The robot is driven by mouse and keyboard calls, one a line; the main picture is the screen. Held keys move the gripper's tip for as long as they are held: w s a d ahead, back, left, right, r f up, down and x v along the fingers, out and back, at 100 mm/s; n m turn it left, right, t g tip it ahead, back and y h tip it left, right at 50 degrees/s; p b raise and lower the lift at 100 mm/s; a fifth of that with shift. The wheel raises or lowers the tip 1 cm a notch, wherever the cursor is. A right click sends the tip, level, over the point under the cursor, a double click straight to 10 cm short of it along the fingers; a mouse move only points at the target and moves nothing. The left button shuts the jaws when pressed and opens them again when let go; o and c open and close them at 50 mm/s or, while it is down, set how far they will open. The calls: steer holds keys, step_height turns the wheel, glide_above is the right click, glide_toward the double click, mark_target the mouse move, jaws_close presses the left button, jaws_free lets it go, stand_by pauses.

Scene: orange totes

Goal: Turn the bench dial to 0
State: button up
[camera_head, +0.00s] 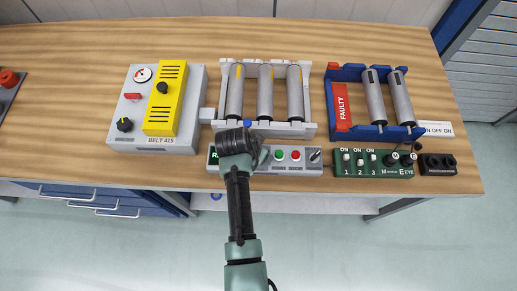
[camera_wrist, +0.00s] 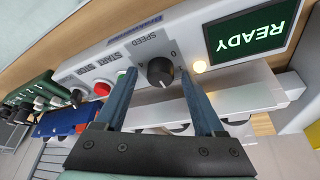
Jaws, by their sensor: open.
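The bench dial is a dark round knob (camera_wrist: 160,72) on a light grey control panel (camera_head: 297,170), with SPEED and a 0 printed beside it in the wrist view. A pale mark shows on its face; I cannot read its exact setting. My gripper (camera_wrist: 157,74) is open, with one finger on each side of the dial in the wrist view. Whether the fingers touch it I cannot tell. In the head view my gripper (camera_head: 240,158) is over the panel's left part and hides the dial.
A lit READY screen (camera_wrist: 250,33) and a glowing lamp (camera_wrist: 200,66) sit beside the dial. A green button (camera_head: 279,155), red button (camera_head: 295,155) and toggle switch (camera_head: 315,156) are to its right. Behind stands a grey roller unit (camera_head: 308,130); a green switch box (camera_head: 350,170) is right.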

jaws_close()
steer(key=shift+n, duration=0.3)
